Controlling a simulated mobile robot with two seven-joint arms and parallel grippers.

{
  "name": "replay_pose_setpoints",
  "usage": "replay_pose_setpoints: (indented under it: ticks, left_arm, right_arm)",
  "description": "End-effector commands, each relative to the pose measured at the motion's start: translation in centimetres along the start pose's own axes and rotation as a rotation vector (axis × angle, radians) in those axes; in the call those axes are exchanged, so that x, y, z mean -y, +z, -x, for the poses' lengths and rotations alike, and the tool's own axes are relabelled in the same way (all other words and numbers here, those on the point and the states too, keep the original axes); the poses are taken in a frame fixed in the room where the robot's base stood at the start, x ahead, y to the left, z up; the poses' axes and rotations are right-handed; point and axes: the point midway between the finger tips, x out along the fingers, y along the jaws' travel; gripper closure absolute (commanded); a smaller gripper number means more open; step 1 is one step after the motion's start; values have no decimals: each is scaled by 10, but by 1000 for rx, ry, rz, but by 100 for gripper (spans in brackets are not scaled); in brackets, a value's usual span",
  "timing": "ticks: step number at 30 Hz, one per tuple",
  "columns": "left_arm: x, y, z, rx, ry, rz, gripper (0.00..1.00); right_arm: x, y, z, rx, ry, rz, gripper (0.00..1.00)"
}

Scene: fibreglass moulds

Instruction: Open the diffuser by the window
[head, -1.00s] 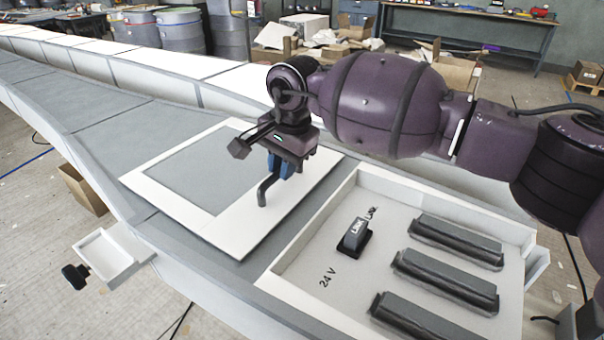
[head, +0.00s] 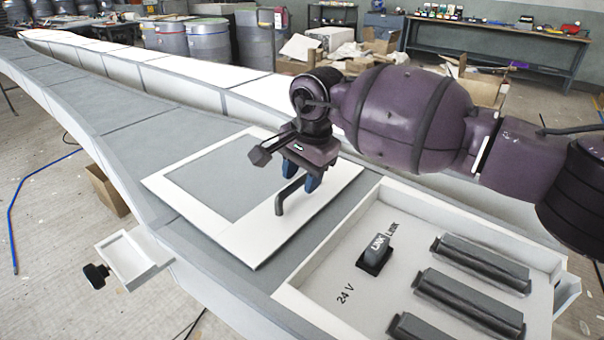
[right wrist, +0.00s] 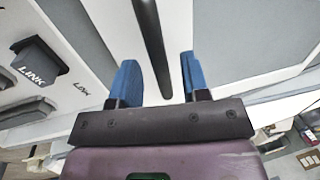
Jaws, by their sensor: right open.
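A white frame panel (head: 225,228) with a grey inset (head: 215,180) lies on the grey mould surface. A dark bar handle (head: 289,194) stands up from its right part. My right gripper (head: 304,184) is open, with its blue fingertips down at the handle's upper end. In the right wrist view, the dark bar (right wrist: 152,45) runs between the two separated blue fingers of my right gripper (right wrist: 160,78), with gaps on both sides. My left gripper is not in view. I cannot tell which part is the diffuser, and no window in a wall shows.
A white open box (head: 325,318) marked 24 V stands at the front right. It holds a LINK switch (head: 378,250) and several dark ribbed blocks (head: 470,300). A small white tray (head: 130,262) with a black knob (head: 96,277) juts out at left. Drums and a workbench stand behind.

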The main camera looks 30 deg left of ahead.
Motion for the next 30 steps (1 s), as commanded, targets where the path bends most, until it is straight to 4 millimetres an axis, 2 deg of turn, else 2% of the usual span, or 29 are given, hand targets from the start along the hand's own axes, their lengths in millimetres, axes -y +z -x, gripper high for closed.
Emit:
replay_pose_setpoints:
  ticks: [5, 12, 18, 24, 30]
  left_arm:
    - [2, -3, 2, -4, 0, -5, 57]
    - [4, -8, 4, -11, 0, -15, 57]
    - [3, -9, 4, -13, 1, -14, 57]
    - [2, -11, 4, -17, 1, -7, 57]
    - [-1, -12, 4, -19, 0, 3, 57]
  right_arm:
    - [1, 0, 19, -5, -2, 1, 58]
    - [1, 0, 64, -6, -3, 1, 58]
    - [0, 0, 93, -4, -2, 0, 58]
    - [0, 0, 106, -2, -1, 0, 58]
    - [0, 0, 108, -1, -1, 0, 58]
